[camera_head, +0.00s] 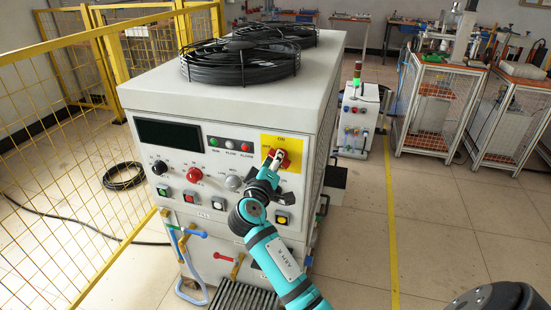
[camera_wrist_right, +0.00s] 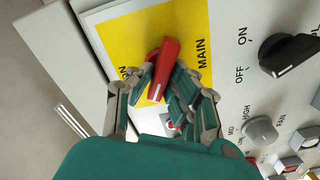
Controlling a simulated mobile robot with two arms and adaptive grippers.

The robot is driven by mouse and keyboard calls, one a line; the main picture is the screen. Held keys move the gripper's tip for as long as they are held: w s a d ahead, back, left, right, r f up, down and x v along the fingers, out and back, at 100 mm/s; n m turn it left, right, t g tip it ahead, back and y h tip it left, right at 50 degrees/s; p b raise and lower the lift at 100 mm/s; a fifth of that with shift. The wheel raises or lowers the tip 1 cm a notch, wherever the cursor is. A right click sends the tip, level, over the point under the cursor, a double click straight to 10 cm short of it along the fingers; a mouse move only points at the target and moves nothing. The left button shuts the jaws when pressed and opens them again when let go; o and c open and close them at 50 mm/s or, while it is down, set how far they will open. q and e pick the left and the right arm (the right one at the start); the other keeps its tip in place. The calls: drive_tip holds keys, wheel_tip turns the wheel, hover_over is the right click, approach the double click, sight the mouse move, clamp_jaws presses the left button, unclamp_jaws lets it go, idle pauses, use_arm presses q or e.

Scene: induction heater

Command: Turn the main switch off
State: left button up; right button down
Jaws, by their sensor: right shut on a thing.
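The main switch is a red handle (camera_head: 284,160) on a yellow plate (camera_head: 294,144) at the upper right of the heater's front panel. ON is printed above it and OFF to its left. In the right wrist view the red handle (camera_wrist_right: 166,62) stands between the fingers, roughly lengthwise in the picture, with MAIN printed beside it. My right gripper (camera_head: 274,162) is at the switch, shut on the handle; its fingers hide part of it. I cannot tell the handle's exact angle. My left gripper is not in view.
Knobs and push buttons, including a red knob (camera_head: 194,174), sit left of and below the switch. A yellow mesh fence (camera_head: 60,150) stands at the left.

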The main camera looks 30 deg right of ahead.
drive_tip(key=shift+d+r, duration=0.1)
drive_tip(key=shift+r, duration=0.15)
drive_tip(key=c, duration=1.3)
unclamp_jaws()
drive_tip(key=shift+w+f, duration=0.1)
drive_tip(key=shift+f, duration=0.05)
drive_tip(key=shift+f, duration=0.1)
drive_tip(key=v, duration=1.2)
